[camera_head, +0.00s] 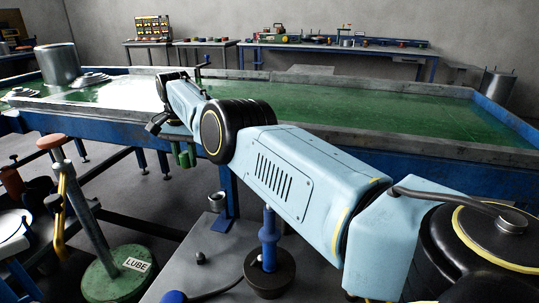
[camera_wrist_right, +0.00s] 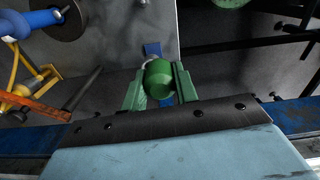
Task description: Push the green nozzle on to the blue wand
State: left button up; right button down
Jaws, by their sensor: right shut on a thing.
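The blue wand (camera_head: 268,238) stands upright in a dark round base (camera_head: 270,275) on the grey bench. Its blue body also shows at the upper left in the right wrist view (camera_wrist_right: 38,20). My right gripper (camera_head: 184,156) is up and to the left of the wand, apart from it, near the edge of the green-topped table. In the right wrist view its green fingers are shut on the green nozzle (camera_wrist_right: 158,80), a short rounded cylinder. In the head view the nozzle is hard to tell from the green fingers. My left gripper is not in view.
A small metal cup (camera_head: 217,201) and a dark knob (camera_head: 200,258) are on the grey bench (camera_head: 215,245). A green LUBE base (camera_head: 118,275) with a slanted pole stands to the left. The green-topped table (camera_head: 350,112) has a raised rim (camera_head: 420,152).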

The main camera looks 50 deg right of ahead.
aim_at(183, 153)
jog(key=shift+a+r+n, duration=0.15)
jog(key=shift+r, duration=0.8)
jog(key=shift+a+r+n, duration=0.1)
jog(key=shift+r+n, duration=0.05)
jog(key=shift+r, duration=0.75)
jog(key=shift+s+a+r+n, duration=0.1)
jog(key=shift+a+r+n, duration=0.25)
jog(key=shift+r, duration=0.35)
jog(key=s+a+f+n, duration=0.2)
jog(key=s+a+n, duration=0.15)
jog(key=a, duration=0.35)
jog(key=s+a+f+n, duration=0.2)
jog(key=s+a+n, duration=0.15)
jog(key=a, duration=0.35)
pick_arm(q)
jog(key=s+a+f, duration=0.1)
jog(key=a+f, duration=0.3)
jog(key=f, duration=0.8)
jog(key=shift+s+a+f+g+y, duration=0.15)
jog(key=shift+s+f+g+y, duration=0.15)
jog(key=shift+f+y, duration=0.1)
pick_arm(e)
jog(key=s+a+f+n, duration=0.2)
jog(key=s+f, duration=0.1)
jog(key=s, duration=0.3)
jog(key=s+a+f+n, duration=0.2)
jog(key=s+f, duration=0.2)
jog(key=s, duration=0.2)
jog(key=shift+s+a+f, duration=0.25)
jog(key=shift+s, duration=0.05)
